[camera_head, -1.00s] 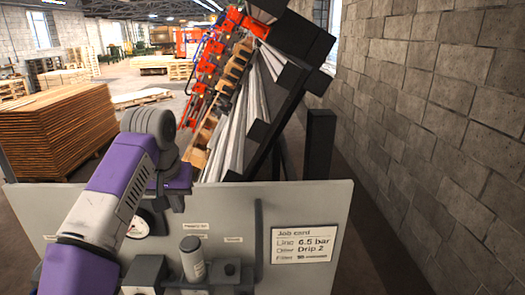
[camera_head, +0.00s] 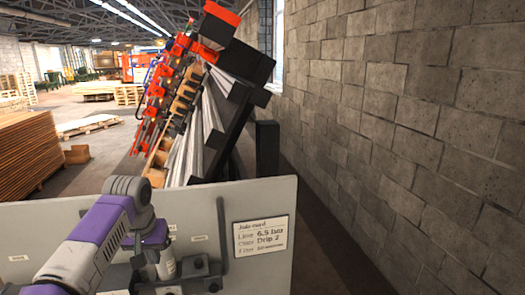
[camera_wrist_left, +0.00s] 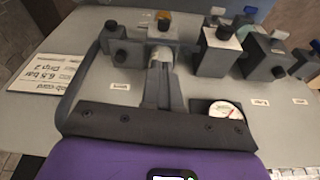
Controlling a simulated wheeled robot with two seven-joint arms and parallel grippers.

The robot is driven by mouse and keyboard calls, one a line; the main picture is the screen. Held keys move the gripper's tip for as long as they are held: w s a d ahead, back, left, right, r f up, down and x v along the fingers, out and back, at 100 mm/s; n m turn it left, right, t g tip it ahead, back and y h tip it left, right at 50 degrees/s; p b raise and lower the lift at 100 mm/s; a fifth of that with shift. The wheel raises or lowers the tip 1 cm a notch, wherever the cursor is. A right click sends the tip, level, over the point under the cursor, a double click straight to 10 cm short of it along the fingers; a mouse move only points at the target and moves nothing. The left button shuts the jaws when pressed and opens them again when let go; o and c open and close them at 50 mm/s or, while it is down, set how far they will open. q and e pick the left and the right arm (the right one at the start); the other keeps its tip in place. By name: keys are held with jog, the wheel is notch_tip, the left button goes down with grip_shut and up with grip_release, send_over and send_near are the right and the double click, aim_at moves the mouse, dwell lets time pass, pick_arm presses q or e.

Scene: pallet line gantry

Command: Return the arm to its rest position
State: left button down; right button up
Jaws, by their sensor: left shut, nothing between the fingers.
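My left arm comes in from the lower left in the head view. Its purple-and-grey wrist and left gripper (camera_head: 152,240) are in front of the grey panel (camera_head: 205,220). The fingers are largely hidden there. In the left wrist view, the left gripper (camera_wrist_left: 162,68) has its dark fingers together and empty, pointing toward the fittings on the panel (camera_wrist_left: 190,150). I cannot tell whether they touch anything. My right gripper is out of view.
The panel carries a job card (camera_head: 264,236), a pale filter bowl (camera_head: 166,264) and a round gauge (camera_wrist_left: 225,110). A block wall (camera_head: 400,130) rises at right. Behind the panel stands a sloped rack (camera_head: 195,135). Stacked boards (camera_head: 28,150) lie at left; open floor is beyond.

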pick_arm(q)
jog(key=s+d+f+g+h, duration=0.1)
jog(key=d+f, duration=0.2)
jog(key=f, duration=0.9)
jog(key=s+d+f+m+h, duration=0.1)
jog(key=d+f, duration=0.2)
jog(key=f, duration=1)
jog(key=s+d+f+g+h, duration=0.1)
jog(key=d+f, duration=0.3)
jog(key=f, duration=0.8)
jog(key=s+d+f+n+h, duration=0.1)
jog(key=s+d+f, duration=0.1)
jog(key=s+f, duration=0.45)
jog(key=s+d+f, duration=0.2)
jog(key=s+f, duration=0.1)
jog(key=s, duration=0.6)
jog(key=s+d+f+n+h, duration=0.1)
jog(key=s+d+f, duration=0.25)
jog(key=s, duration=0.35)
notch_tip(320, 180, down, 20)
jog(key=a+b, duration=0.1)
jog(key=b, duration=1.8)
jog(key=shift+b, duration=0.3)
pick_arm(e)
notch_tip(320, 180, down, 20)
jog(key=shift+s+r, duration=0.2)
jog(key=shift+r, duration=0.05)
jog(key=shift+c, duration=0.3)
